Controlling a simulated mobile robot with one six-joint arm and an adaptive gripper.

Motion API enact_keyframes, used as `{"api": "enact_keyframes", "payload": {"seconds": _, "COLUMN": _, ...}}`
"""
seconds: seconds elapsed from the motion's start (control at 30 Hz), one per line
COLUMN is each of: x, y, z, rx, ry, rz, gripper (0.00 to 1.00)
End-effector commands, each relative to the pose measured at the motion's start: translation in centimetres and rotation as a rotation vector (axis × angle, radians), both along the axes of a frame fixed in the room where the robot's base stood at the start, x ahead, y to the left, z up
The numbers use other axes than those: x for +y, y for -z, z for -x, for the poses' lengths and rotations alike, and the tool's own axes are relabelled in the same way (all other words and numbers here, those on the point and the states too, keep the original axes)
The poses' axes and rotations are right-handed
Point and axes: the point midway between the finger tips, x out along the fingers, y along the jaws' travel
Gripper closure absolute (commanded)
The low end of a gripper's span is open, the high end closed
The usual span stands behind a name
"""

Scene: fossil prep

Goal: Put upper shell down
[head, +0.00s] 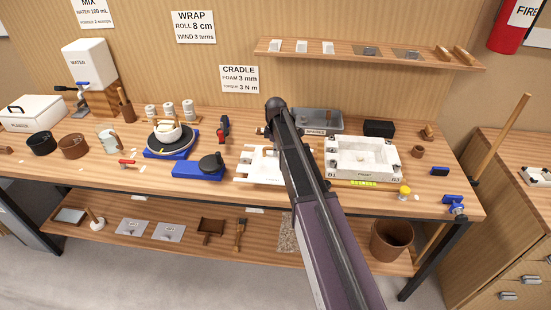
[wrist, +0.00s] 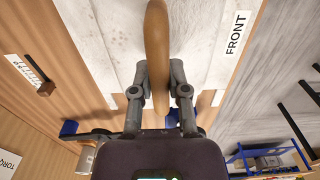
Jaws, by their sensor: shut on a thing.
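The upper shell, a white slab (head: 258,167), shows on the bench to the left of the white box-like lower shell (head: 334,166); my arm hides its middle. In the wrist view, a rough white slab (wrist: 103,30) fills the upper middle, with a FRONT label at its right. My gripper (wrist: 160,72) is shut on a brown wooden bar (wrist: 157,40) that runs over this slab. I cannot tell whether the slab rests on the bench or hangs just above it. The head view does not show my fingers.
A blue-based device (head: 200,170) stands left of the slab, and a grey spares tray (head: 318,121) lies behind. A black box (head: 379,128) sits at the back right. A yellow knob (head: 405,191) and a blue clamp (head: 453,203) are near the front right edge.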

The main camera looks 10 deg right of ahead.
Motion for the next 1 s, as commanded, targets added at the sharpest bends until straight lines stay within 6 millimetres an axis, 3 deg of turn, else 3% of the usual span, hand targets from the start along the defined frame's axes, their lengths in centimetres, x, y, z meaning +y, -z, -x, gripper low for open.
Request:
{"api": "enact_keyframes", "payload": {"seconds": 0.27, "x": 0.1, "y": 0.4, "z": 0.0, "rx": 0.000, "ry": -0.001, "rz": 0.000, "gripper": 1.00}}
{"api": "enact_keyframes", "payload": {"seconds": 0.73, "x": 0.1, "y": 3.5, "z": 0.0, "rx": 0.000, "ry": -0.001, "rz": 0.000, "gripper": 1.00}}
{"api": "enact_keyframes", "payload": {"seconds": 1.0, "x": 0.1, "y": 3.8, "z": 0.0, "rx": 0.000, "ry": -0.001, "rz": 0.000, "gripper": 1.00}}
